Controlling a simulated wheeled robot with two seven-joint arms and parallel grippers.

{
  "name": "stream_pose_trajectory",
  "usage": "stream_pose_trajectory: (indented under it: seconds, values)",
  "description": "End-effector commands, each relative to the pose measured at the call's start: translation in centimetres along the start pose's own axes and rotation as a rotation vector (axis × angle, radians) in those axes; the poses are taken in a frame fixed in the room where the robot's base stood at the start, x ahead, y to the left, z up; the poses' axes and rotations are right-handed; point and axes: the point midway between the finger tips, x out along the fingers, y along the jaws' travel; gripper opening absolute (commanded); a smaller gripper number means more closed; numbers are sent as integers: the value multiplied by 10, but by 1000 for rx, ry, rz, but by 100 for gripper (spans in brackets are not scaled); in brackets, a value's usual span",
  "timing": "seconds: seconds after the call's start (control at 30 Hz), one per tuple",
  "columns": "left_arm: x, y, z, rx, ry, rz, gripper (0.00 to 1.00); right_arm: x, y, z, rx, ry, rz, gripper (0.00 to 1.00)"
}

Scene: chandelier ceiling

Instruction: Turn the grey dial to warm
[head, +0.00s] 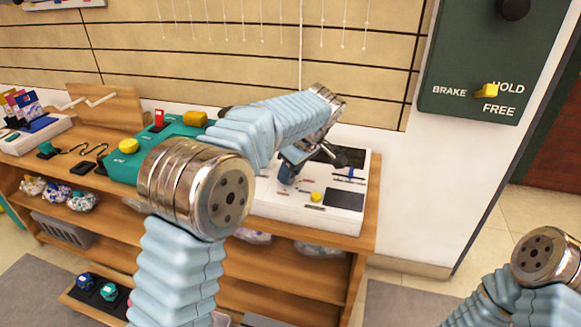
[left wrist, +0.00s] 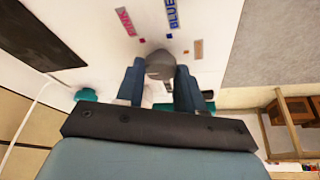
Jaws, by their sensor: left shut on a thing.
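The grey dial (left wrist: 160,64) sits on a white panel (left wrist: 215,65), between the two dark blue fingers of my left gripper (left wrist: 160,82), which is shut on it. In the head view my left gripper (head: 288,172) reaches down onto the white panel (head: 290,206) on the wooden shelf, and the dial is hidden there. Labels reading PINK (left wrist: 123,22) and BLUE (left wrist: 173,14) lie beyond the dial in the left wrist view. I cannot read a warm mark. My right arm shows at the lower right, but its gripper is out of view.
A teal box (head: 122,165) with yellow buttons and a red switch stands left of the white panel. A green wall board (head: 470,60) with a yellow lever (head: 487,91) hangs at the right.

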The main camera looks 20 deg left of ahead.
Motion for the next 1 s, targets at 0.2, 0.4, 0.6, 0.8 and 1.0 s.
stream_pose_trajectory:
  seconds: [0.2,0.4,0.6,0.8,1.0]
  values:
    - [-1,1,-1,-37,1,-12,7,-3,-1,0,0,0,0,100]
    - [-1,1,0,-45,1,-16,7,-3,-1,0,-1,0,0,100]
    - [-1,1,0,-45,0,-15,7,-3,-1,0,0,0,0,100]
    - [0,1,0,-44,0,-16,63,-3,-1,0,0,0,0,100]
    - [0,0,0,-43,0,-17,63,-3,-1,0,0,0,0,100]
